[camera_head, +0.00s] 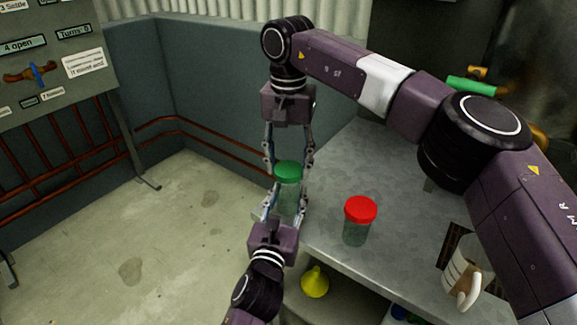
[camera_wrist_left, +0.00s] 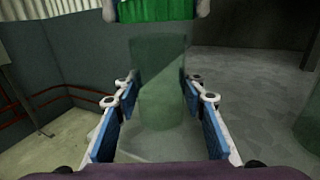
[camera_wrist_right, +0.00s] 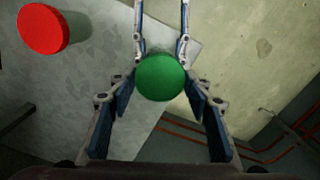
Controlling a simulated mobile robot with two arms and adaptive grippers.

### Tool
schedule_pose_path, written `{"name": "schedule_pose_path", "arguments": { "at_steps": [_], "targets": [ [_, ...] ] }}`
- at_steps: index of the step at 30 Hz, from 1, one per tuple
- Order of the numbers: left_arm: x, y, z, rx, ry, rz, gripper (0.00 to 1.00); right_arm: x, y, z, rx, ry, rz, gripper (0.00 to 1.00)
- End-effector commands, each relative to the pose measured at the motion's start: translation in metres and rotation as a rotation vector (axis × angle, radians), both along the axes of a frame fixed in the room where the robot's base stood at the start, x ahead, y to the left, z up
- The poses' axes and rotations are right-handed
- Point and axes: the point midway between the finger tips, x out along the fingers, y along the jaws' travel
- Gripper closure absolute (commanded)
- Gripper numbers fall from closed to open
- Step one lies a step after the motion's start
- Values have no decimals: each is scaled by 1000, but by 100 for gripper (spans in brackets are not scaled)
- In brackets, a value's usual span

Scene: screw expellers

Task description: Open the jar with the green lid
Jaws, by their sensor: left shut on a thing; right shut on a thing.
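The jar (camera_head: 288,200) is clear greenish glass with a green lid (camera_head: 287,170), upright near the table's left edge. My right gripper (camera_head: 288,163) reaches down from above and is shut on the green lid. The lid (camera_wrist_right: 160,77) shows round between its fingers in the right wrist view. My left gripper (camera_head: 285,205) comes in from the front and is shut on the jar body, which also shows between its fingers in the left wrist view (camera_wrist_left: 162,85). Whether the lid has turned, and whether the jar touches the table, I cannot tell.
A jar with a red lid (camera_head: 360,218) stands on the grey table (camera_head: 335,190), right of my grippers. A white and brown mug (camera_head: 462,282) is at the lower right. A yellow funnel-like thing (camera_head: 315,281) sits below the table top. Open floor lies to the left.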

Motion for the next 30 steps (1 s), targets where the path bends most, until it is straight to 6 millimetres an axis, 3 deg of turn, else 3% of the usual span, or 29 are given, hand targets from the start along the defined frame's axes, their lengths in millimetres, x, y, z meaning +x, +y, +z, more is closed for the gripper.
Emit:
{"name": "schedule_pose_path", "arguments": {
  "at_steps": [11, 21, 27, 28, 30],
  "targets": [
    [0, 0, -1, 1, 3, 1, 100, 0, 0, 3, 0, -1, 0, 83],
    [0, 0, -1, 1, 3, 1, 100, 0, 0, 39, 0, -1, 0, 83],
    [0, 0, -1, 1, 3, 0, 100, 0, 0, 41, 0, 0, 0, 83],
    [0, 0, -1, 1, 3, 0, 61, 0, 0, 41, 0, 0, 0, 83],
    [0, 0, -1, 0, 2, 0, 54, 0, 0, 41, 0, 0, 0, 83]
  ]
}}
